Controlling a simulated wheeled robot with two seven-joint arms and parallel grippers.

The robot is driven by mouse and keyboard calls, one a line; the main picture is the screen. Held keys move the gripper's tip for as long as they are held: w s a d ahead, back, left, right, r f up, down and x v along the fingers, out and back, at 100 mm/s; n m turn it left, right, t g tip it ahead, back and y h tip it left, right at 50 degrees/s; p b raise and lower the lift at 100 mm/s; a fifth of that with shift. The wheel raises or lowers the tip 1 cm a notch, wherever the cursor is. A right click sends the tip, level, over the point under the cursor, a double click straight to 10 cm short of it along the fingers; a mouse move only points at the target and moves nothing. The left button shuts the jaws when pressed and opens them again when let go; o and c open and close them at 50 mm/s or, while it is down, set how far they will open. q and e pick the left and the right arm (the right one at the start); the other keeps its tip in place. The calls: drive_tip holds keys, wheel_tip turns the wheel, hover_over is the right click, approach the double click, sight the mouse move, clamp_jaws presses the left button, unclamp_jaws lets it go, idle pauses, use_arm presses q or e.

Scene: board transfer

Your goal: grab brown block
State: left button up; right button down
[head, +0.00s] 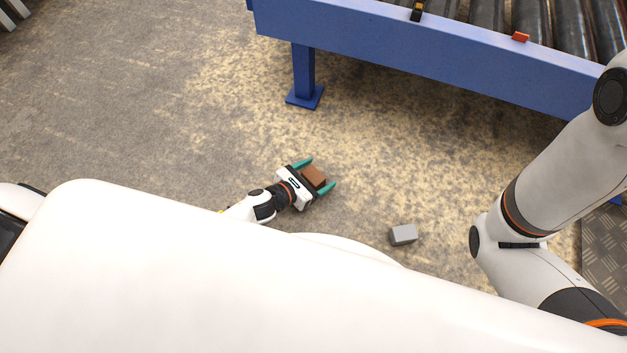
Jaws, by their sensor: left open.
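The brown block (314,177) shows in the head view, just right of the picture's middle line of my left arm and low over the floor. My left gripper (320,175) is open, with one teal finger on the upper left side of the block and the other on its lower right side. The block lies between the fingers; I cannot tell whether either finger touches it. My right arm shows at the right, but its gripper is out of view.
A grey block (403,234) lies on the floor to the lower right. A blue-framed roller conveyor (420,45) crosses the top right, with a blue leg (304,75) on the floor. The floor (150,110) at left is clear.

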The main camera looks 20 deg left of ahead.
use_arm(q)
drive_tip(key=shift+w+d+f, duration=0.15)
drive_tip(key=shift+w+d, duration=0.05)
drive_tip(key=shift+w, duration=0.1)
drive_tip(key=shift+c, duration=0.3)
drive_tip(key=c, duration=1)
drive_tip(key=shift+c, duration=0.2)
